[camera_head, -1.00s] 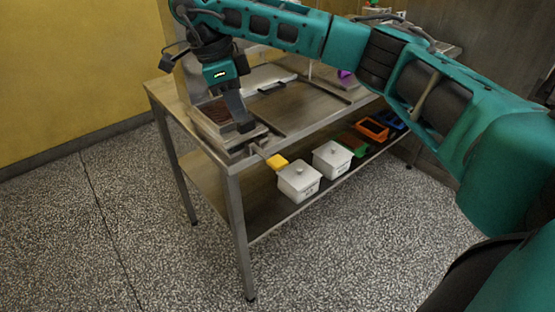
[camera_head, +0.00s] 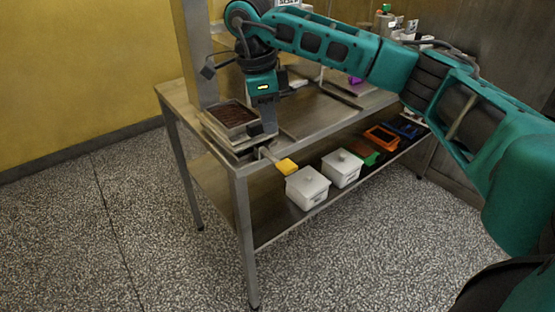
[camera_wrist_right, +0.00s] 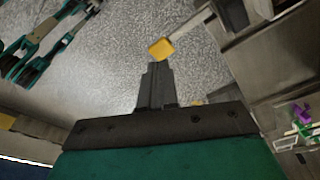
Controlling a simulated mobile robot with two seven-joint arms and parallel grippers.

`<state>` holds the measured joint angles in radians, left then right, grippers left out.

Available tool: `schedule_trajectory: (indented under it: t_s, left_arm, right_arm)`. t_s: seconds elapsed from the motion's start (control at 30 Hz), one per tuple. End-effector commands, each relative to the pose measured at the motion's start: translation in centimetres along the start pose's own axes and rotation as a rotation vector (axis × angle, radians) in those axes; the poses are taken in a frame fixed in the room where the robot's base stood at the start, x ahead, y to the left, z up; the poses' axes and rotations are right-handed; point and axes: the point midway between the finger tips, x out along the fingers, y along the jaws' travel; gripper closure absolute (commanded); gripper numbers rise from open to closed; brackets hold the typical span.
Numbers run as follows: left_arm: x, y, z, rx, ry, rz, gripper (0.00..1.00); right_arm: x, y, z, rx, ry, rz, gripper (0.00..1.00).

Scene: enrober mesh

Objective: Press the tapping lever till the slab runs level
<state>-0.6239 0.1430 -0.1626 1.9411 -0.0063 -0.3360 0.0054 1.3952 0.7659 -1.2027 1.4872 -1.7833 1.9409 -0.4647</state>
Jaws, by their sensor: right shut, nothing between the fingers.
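The tapping lever is a thin metal arm with a yellow end pad (camera_head: 287,167) that sticks out past the table's front edge. The pad also shows in the right wrist view (camera_wrist_right: 161,49), just beyond my fingertips. The slab is a dark brown layer in a metal mould (camera_head: 232,118) at the table's left end. Whether its surface is level I cannot tell. My right gripper (camera_head: 266,127) is shut and empty, fingers pointing down beside the mould, above and behind the yellow pad. Its closed fingers show in the wrist view (camera_wrist_right: 157,72). My left gripper is not in view.
The metal table (camera_head: 320,112) has a lower shelf. On it stand two white lidded tubs (camera_head: 307,188) and (camera_head: 342,168), with green, orange (camera_head: 382,137) and blue trays farther right. A post (camera_head: 194,55) rises behind the mould. The floor in front is clear.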

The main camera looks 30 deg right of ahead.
Motion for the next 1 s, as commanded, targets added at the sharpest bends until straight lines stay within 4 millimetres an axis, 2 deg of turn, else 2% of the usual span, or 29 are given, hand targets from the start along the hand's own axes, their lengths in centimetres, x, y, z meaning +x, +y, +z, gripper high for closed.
schedule_trajectory:
  t_s: [0.03,0.2,0.5,0.63,0.87,1.0]
  left_arm:
    - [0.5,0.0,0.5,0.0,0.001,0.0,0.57]
    - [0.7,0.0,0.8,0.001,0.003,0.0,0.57]
    - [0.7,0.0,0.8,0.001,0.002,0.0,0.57]
    - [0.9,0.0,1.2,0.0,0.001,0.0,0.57]
    - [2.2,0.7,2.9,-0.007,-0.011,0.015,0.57]
    - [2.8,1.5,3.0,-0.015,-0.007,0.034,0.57]
  right_arm:
    - [1.0,0.0,-0.8,0.002,-0.017,-0.001,1.0]
    - [1.7,0.1,-1.9,0.001,-0.049,-0.007,1.0]
    - [1.6,0.1,-1.9,0.0,-0.051,-0.007,1.0]
    - [2.2,0.1,-1.9,0.0,-0.05,-0.007,1.0]
    - [5.2,0.1,-1.7,0.0,-0.05,-0.007,1.0]
    - [6.9,0.1,-1.6,0.001,-0.05,-0.007,1.0]
